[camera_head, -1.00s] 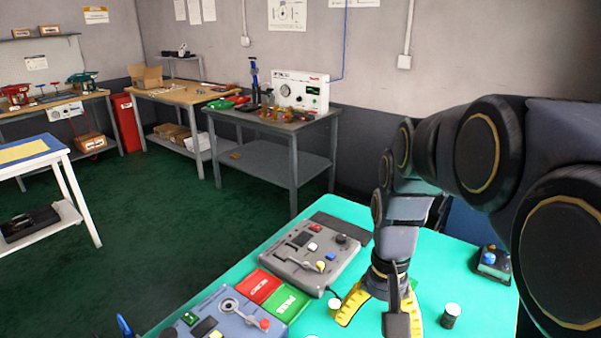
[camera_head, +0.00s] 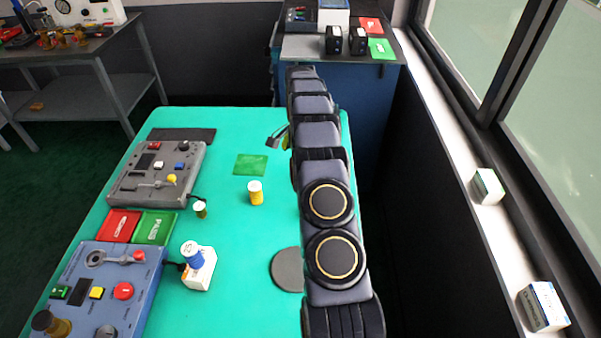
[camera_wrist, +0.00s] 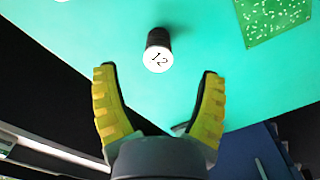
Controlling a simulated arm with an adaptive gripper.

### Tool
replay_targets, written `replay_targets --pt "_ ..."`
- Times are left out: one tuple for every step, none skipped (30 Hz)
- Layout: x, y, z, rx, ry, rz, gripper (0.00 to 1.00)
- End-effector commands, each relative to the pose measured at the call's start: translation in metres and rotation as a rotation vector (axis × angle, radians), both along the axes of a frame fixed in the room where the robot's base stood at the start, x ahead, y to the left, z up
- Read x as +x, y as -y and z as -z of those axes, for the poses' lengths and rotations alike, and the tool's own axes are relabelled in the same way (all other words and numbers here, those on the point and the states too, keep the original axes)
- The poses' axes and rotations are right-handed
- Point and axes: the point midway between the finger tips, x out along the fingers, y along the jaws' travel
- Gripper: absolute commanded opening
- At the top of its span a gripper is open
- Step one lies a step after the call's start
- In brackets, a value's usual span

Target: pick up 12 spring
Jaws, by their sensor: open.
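The 12 spring shows in the wrist view as a dark cylinder (camera_wrist: 158,40) with a white end marked "12", above the teal table. My gripper (camera_wrist: 157,72) is open, with its two yellow-padded fingers spread on either side below the spring. Nothing is between the fingers, and the spring looks apart from them. In the head view my arm covers most of my gripper, and I cannot make out the 12 spring there.
On the teal table (camera_head: 232,285) stand a yellow white-capped cylinder (camera_head: 255,194), a small green one (camera_head: 200,210) and a blue one (camera_head: 192,256) on a white block. A green board (camera_head: 251,164) lies near my arm. Two control boxes (camera_head: 157,174) (camera_head: 100,290) fill the left side.

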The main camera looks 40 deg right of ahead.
Motion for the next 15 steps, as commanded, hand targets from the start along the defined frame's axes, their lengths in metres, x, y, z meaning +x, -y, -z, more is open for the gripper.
replay_targets --pt "-0.001 0.005 0.006 0.000 -0.001 0.016 0.71" --pt "-0.002 0.006 0.008 -0.001 0.000 0.023 0.71" --pt "-0.002 0.008 0.011 -0.002 0.000 0.029 0.71" --pt "-0.002 0.008 0.013 -0.002 0.000 0.032 0.71" --pt "-0.002 0.009 0.016 -0.003 0.000 0.033 0.71" --pt "-0.002 0.009 0.020 -0.002 0.000 0.033 0.71" --pt "-0.002 0.009 0.024 -0.002 -0.001 0.033 0.71" --pt "-0.003 0.008 0.027 -0.001 -0.002 0.032 0.71" --pt "-0.003 0.008 0.032 0.000 -0.002 0.032 0.71" --pt "-0.003 0.008 0.035 0.000 -0.003 0.032 0.71" --pt "-0.003 0.008 0.038 0.000 -0.003 0.032 0.71" --pt "-0.003 0.008 0.040 0.000 -0.002 0.031 0.71" --pt "-0.003 0.007 0.042 0.000 -0.002 0.031 0.71" --pt "-0.003 0.007 0.045 0.000 -0.002 0.031 0.71" --pt "-0.003 0.007 0.049 0.000 -0.002 0.031 0.71"
